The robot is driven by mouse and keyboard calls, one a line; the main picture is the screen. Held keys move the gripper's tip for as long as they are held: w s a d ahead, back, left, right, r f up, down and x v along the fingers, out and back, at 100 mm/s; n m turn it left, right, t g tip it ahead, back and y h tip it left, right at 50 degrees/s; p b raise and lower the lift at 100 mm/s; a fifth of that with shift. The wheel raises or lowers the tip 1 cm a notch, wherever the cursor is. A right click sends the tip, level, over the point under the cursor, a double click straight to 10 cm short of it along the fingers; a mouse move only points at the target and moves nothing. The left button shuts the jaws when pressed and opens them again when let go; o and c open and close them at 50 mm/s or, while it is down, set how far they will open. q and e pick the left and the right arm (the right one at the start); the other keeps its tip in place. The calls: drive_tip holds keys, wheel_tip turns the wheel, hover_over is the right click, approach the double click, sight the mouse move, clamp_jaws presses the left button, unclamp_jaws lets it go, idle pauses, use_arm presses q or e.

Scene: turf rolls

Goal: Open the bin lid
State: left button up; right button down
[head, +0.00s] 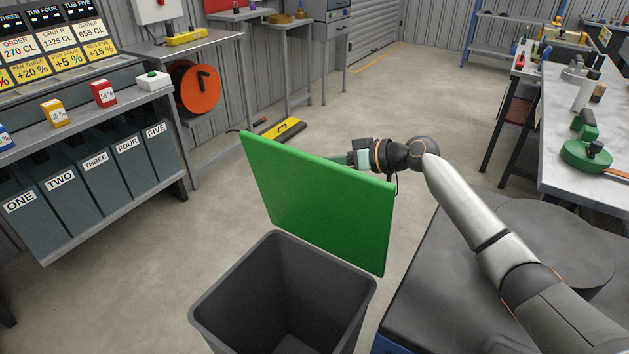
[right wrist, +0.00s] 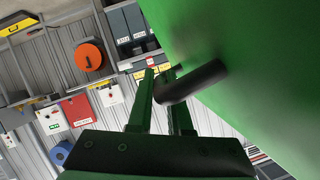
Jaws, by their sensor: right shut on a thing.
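The bin (head: 283,300) is dark grey and stands at the front middle of the head view, its mouth uncovered and its inside in sight. Its green lid (head: 320,205) is raised and tilted up above the far rim. My right arm reaches behind the lid, and its gripper (head: 350,159) is partly hidden by the lid there. In the right wrist view my right gripper (right wrist: 160,100) has its fingers around a black handle (right wrist: 192,82) on the green lid (right wrist: 250,70). My left gripper is not in view.
A shelf unit with numbered tubs (head: 95,160) stands at the left. A workbench (head: 590,130) with tools is at the right. A yellow tool (head: 283,129) lies on the floor behind the lid. The floor between is clear.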

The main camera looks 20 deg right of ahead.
drive_tip(key=shift+w+d, duration=0.45)
drive_tip(key=shift+d, duration=0.15)
drive_tip(key=c, duration=0.8)
unclamp_jaws()
drive_tip(key=shift+c, duration=0.2)
drive_tip(key=v, duration=1.2)
drive_tip(key=shift+d+b, duration=0.25)
drive_tip(key=shift+b, duration=0.15)
